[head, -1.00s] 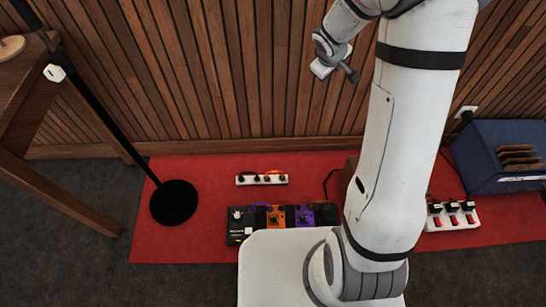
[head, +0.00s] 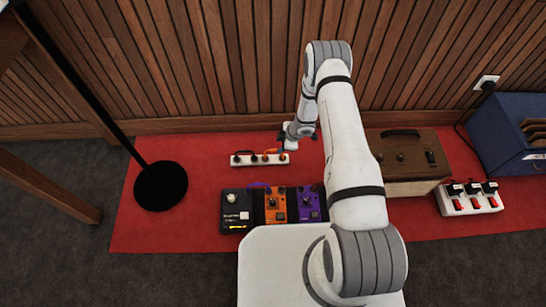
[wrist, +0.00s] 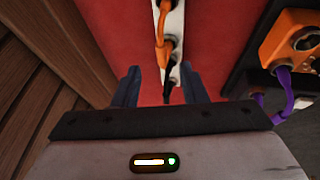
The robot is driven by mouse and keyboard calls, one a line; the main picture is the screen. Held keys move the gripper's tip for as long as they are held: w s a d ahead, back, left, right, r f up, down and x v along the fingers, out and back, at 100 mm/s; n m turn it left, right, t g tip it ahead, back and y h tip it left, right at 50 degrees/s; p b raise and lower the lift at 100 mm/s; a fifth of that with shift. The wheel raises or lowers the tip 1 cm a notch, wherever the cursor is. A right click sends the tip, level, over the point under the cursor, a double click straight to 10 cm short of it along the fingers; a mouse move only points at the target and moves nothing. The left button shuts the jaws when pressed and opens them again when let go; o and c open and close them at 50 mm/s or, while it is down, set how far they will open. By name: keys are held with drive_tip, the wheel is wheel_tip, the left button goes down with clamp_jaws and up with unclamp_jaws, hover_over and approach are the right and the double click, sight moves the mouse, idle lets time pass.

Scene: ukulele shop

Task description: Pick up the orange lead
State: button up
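The orange lead (head: 269,152) lies along the white strip (head: 240,161) on the red rug. In the wrist view the orange lead (wrist: 164,22) runs up the white strip, with an orange plug (wrist: 166,50) at its near end. A black plug (wrist: 168,78) sits nearer, in line with the gap between my fingers. My gripper (head: 297,141) is low at the strip's right end. In the wrist view my gripper (wrist: 160,88) is open, its two dark fingers apart on either side of the strip's line. I cannot tell its exact height above the strip.
Several pedals, including a black one (head: 236,210), an orange one (head: 275,204) and a purple one (head: 307,203), stand in front. A purple lead (wrist: 283,88) is plugged there. A brown amplifier (head: 415,188) stands right. The wooden wall (head: 230,70) is behind; a stand base (head: 161,186) is left.

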sight(274, 150)
drive_tip(key=b+x, duration=0.4)
drive_tip(key=x, duration=0.3)
drive_tip(key=shift+s+a+f, duration=0.1)
drive_tip(key=shift+a+f, duration=0.05)
drive_tip(key=shift+f, duration=0.15)
drive_tip(key=shift+r, duration=0.1)
drive_tip(key=shift+c, duration=0.6)
clamp_jaws()
